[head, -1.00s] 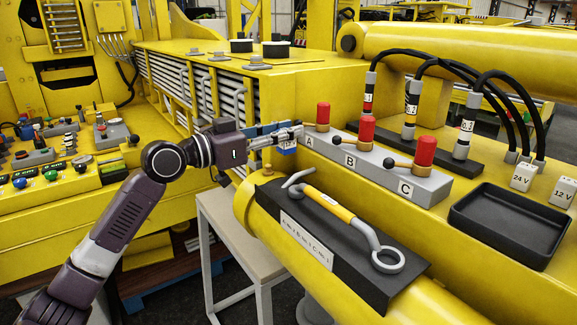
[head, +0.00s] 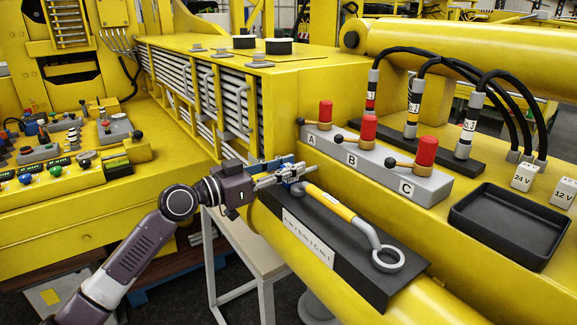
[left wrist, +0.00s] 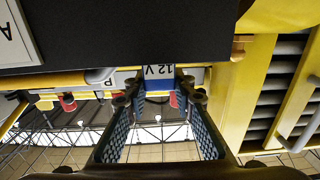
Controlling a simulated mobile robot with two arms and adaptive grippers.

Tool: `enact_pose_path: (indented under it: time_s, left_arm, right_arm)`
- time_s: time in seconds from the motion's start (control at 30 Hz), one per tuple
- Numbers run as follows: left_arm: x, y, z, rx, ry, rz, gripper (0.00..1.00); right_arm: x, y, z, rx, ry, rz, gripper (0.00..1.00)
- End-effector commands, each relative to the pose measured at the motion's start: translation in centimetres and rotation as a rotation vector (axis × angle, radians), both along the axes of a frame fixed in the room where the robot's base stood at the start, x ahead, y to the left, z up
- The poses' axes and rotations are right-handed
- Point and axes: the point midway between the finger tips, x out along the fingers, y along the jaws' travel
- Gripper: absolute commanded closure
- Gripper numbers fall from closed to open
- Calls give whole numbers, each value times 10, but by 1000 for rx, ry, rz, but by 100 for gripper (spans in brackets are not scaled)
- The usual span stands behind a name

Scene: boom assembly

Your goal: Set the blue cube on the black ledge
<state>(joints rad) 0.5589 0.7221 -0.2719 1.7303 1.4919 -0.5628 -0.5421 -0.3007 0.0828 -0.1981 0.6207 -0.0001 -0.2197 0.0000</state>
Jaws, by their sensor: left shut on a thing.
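The blue cube (head: 293,188) is between the fingertips of my left gripper (head: 284,175), which is shut on it. In the left wrist view the cube (left wrist: 158,84) shows a blue face and a white band lettered "12 V", at the tips of the two fingers (left wrist: 159,93). The black ledge (head: 350,263) lies along the top of the yellow cylinder. My left gripper is over the ledge's far left end. In the left wrist view the dark ledge (left wrist: 130,35) fills the top. Whether the cube touches the ledge cannot be told. My right gripper is not in view.
A yellow-handled wrench (head: 345,217) lies along the ledge, its far end close to my gripper. The grey A-B-C lever box (head: 385,165) stands just behind. A black tray (head: 510,225) is at the right. A small table (head: 245,245) is below my arm.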

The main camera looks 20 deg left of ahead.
Motion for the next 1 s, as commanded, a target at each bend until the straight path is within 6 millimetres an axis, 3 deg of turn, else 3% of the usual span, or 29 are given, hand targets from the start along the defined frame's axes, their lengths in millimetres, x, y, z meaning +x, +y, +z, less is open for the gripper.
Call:
enact_pose_path:
  time_s: [0.2, 0.57, 1.0]
  left_arm:
    - [0, 0, 0, 0, 0, 0, 59]
    - [-2, 3, -1, 1, 0, 1, 59]
    - [-73, 57, -6, 6, 1, 1, 59]
  right_arm:
    - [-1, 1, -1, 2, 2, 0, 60]
    - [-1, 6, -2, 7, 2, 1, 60]
    - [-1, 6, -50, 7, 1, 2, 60]
